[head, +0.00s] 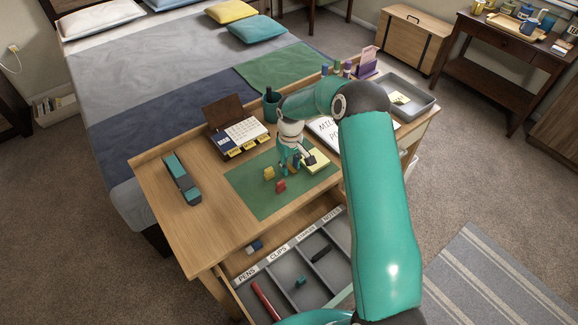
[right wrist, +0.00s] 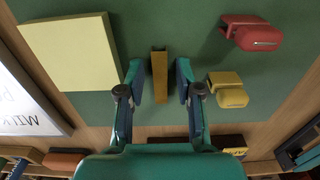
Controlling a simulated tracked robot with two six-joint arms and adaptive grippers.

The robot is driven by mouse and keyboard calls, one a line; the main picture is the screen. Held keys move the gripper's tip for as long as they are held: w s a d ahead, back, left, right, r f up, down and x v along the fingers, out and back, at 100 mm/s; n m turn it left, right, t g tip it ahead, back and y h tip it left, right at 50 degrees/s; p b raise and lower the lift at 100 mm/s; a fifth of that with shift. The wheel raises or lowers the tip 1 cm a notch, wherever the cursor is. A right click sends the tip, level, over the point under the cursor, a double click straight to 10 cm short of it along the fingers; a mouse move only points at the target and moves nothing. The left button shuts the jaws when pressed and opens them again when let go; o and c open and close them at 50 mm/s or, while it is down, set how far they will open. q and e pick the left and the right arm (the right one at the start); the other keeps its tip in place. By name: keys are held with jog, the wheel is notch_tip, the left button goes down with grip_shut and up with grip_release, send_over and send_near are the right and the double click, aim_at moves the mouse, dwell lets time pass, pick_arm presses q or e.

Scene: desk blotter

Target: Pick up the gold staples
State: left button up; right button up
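The gold staples (right wrist: 160,76) show in the right wrist view as a narrow gold-brown bar on the green blotter (right wrist: 205,65). My right gripper (right wrist: 160,82) is open around the bar, one finger on each side, with a visible gap between the bar and each finger. In the head view my right gripper (head: 290,162) is low over the blotter (head: 245,192), beside the yellow note pad (head: 317,160); the staples are mostly hidden by it there. My left gripper is not in view.
A yellow clip (head: 269,173) and a red clip (head: 280,186) lie close to the right gripper. A stapler (head: 182,180) lies at the desk's left. The labelled drawer (head: 285,258) is open in front. A calendar (head: 243,135) and a pen cup (head: 270,106) stand behind.

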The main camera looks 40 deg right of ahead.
grip_shut()
jog(key=shift+r, duration=0.15)
